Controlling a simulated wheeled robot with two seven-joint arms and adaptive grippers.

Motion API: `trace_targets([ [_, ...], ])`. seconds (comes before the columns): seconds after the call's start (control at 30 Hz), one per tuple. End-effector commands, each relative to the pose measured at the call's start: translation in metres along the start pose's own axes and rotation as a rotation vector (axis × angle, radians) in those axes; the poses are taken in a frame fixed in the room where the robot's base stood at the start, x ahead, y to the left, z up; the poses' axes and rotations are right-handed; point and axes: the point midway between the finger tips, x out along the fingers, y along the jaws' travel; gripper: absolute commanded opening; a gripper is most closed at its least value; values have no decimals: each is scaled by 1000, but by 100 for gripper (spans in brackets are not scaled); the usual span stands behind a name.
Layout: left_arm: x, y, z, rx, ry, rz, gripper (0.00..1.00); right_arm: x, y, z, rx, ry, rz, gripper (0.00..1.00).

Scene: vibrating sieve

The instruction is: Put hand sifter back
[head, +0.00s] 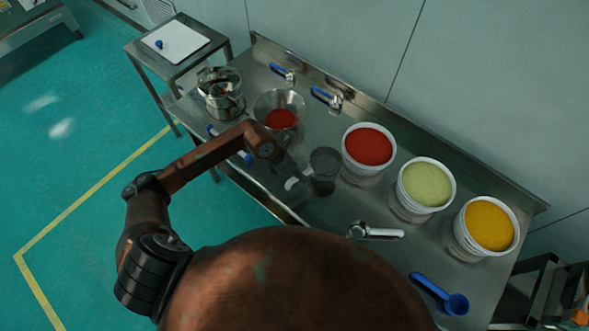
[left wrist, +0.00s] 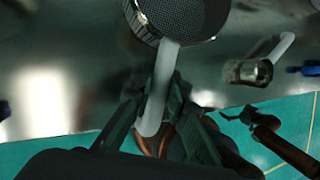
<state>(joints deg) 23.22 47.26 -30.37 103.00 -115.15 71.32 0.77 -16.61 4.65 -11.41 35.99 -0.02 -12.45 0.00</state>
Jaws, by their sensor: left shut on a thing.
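The hand sifter (head: 325,163) has a round dark mesh bowl with a metal rim and a white handle. It is over the steel table, left of the red tub; whether it touches the table is unclear. My left gripper (head: 291,174) is shut on its handle. In the left wrist view the sifter's mesh (left wrist: 185,14) is at the top, and the white handle runs down between the fingers of my left gripper (left wrist: 158,97). My right arm seems to show at the lower right of that view, with its gripper (left wrist: 236,116) small and dark.
Tubs of red (head: 369,146), green (head: 427,184) and yellow (head: 489,226) powder stand along the back right. A metal bowl with red powder (head: 281,118) and a steel pot (head: 221,92) are left. A white-handled metal cup (head: 375,232) and blue scoop (head: 440,294) lie in front.

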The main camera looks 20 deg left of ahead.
Motion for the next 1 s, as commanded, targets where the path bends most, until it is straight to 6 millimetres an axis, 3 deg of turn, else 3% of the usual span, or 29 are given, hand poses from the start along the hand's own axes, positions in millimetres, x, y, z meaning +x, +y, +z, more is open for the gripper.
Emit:
trace_targets([
  [0.2, -4, 21, -2, -294, -75, 130, 0, -4, -1, 9, 2, -13, -1, 100],
  [0.33, -5, 28, -3, -379, -95, 168, 0, -6, -2, 19, 4, -25, -2, 100],
  [0.67, 8, 34, -10, -406, -99, 179, 0, 5, -4, 20, 4, -27, -4, 100],
  [1.0, 40, 42, -25, -405, -97, 179, 0, 30, -5, 21, 2, -25, -5, 100],
])
